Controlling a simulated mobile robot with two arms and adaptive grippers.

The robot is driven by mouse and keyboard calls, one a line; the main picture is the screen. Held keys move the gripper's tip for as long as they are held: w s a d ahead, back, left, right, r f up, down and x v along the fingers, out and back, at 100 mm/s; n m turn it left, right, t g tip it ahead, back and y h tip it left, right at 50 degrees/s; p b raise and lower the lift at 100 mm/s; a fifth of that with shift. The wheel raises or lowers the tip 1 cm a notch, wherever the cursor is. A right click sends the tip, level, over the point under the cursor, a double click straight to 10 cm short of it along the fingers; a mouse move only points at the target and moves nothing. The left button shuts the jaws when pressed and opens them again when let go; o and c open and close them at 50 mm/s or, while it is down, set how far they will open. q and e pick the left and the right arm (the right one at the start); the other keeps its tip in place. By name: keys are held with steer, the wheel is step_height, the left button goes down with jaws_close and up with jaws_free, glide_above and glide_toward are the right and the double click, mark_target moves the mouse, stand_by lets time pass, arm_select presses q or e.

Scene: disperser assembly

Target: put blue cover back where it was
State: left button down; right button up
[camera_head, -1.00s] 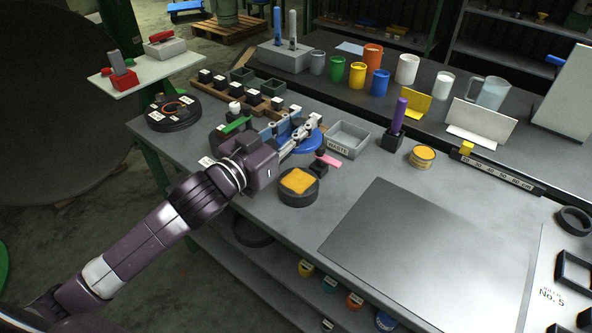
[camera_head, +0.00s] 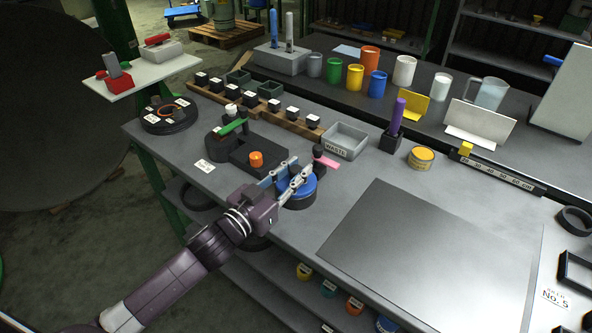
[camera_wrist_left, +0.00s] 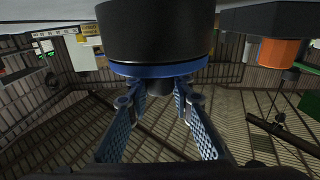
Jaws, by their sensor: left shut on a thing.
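The blue cover (camera_head: 303,187) is a round disc. It is over the black round base (camera_head: 303,204) near the table's front edge and hides the yellow top of that base. My left gripper (camera_head: 291,180) is shut on the cover from above. In the left wrist view, which looks upside down, the cover's blue rim (camera_wrist_left: 160,70) lies against the black base (camera_wrist_left: 155,30). A small knob (camera_wrist_left: 160,86) sits between my fingers (camera_wrist_left: 160,98). I cannot tell whether the cover rests fully on the base. My right gripper is not in view.
The black block (camera_head: 245,150) with an orange cylinder (camera_head: 256,159) is uncovered to the left. A pink-tagged black stand (camera_head: 318,155) is close behind the cover. The waste tray (camera_head: 346,140) stands beyond. A large grey plate (camera_head: 410,250) lies to the right.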

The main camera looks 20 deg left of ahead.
arm_select(q)
steer(key=shift+r, duration=0.1)
steer(key=c, duration=2)
jaws_free()
steer(key=shift+f, duration=0.25)
steer(key=shift+c, duration=0.2)
steer(key=o, duration=0.3)
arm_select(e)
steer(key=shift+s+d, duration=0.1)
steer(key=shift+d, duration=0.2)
arm_select(q)
steer(key=shift+r, duration=0.1)
